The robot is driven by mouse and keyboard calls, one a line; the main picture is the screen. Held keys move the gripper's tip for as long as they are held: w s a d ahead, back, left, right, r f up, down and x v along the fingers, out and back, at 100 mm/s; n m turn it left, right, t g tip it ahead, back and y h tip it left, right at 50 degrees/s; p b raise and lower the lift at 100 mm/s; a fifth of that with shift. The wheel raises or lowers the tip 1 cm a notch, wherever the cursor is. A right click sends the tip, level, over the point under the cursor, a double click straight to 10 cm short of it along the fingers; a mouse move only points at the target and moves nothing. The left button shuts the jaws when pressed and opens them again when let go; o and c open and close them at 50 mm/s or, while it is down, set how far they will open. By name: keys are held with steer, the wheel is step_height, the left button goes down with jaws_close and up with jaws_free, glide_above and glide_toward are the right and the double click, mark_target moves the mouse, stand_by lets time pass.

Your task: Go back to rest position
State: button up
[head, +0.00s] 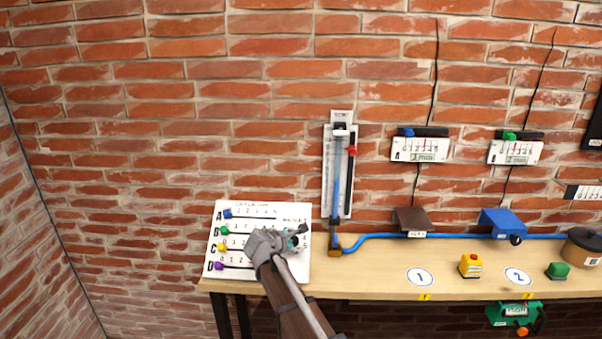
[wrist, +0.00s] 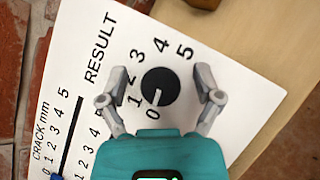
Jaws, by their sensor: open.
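My gripper (head: 296,241) hangs over the right part of a white panel (head: 225,270) at the left end of the table. In the wrist view my gripper (wrist: 160,88) is open, with a finger on each side of a black round knob (wrist: 161,86) marked RESULT. The knob's white pointer is near 0 on its 0 to 5 scale. My arm partly covers the lower rows.
The wooden table (head: 380,285) runs along a brick wall. A yellow button (head: 471,265), green button (head: 558,270) and brown pot (head: 583,247) stand right. Air left of the table is free.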

steer(key=s+d+m+g, duration=0.1)
steer(key=d+m, duration=0.1)
steer(key=d, duration=0.1)
steer(key=s+d+f+m+g, duration=0.1)
steer(key=s+d, duration=0.1)
steer(key=s+d+f+m+g+p, duration=0.1)
steer(key=d+m, duration=0.1)
steer(key=d, duration=0.1)
steer(key=shift+s+d+m, duration=0.3)
steer(key=shift+s+d, duration=0.05)
steer(key=s+d+f+m+g+y, duration=0.1)
steer(key=s+d+m+g+y, duration=0.1)
steer(key=s+d+m, duration=0.2)
steer(key=s+d+f+m+g+y+p, duration=0.1)
steer(key=s+d+m, duration=0.3)
steer(key=s, duration=0.6)
steer(key=s+d+f+m+g+y+p, duration=0.1)
steer(key=s+d+f+m+g+y, duration=0.1)
steer(key=s+m, duration=0.5)
steer(key=shift+s+d+m+g+y, duration=0.2)
steer(key=shift+d+m+g+y, duration=0.1)
steer(key=shift+d+g+y, duration=0.65)
steer(key=shift+d, duration=0.15)
